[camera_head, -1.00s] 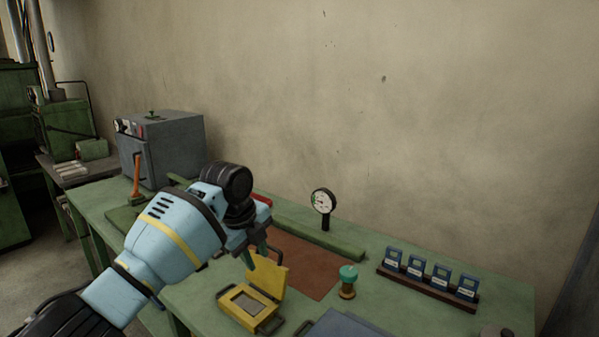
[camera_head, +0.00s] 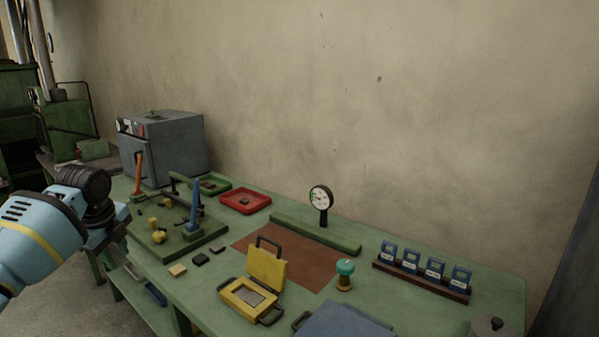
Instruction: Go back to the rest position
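My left gripper (camera_head: 122,228) is at the left edge of the picture, beside the front left of the green workbench (camera_head: 210,290). Its arm comes in from the left, light blue with a yellow band. The fingers are small and partly hidden by the wrist, so I cannot tell whether they are open or shut. I see nothing clearly held in it. My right gripper is not in view.
On the bench are an open yellow mould (camera_head: 250,297), a green fixture (camera_head: 175,238) with an upright blue lever, a red tray (camera_head: 244,202), a dial gauge (camera_head: 321,200), a teal-topped tool (camera_head: 345,274), a rack of blue tags (camera_head: 420,280) and a grey oven (camera_head: 165,148).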

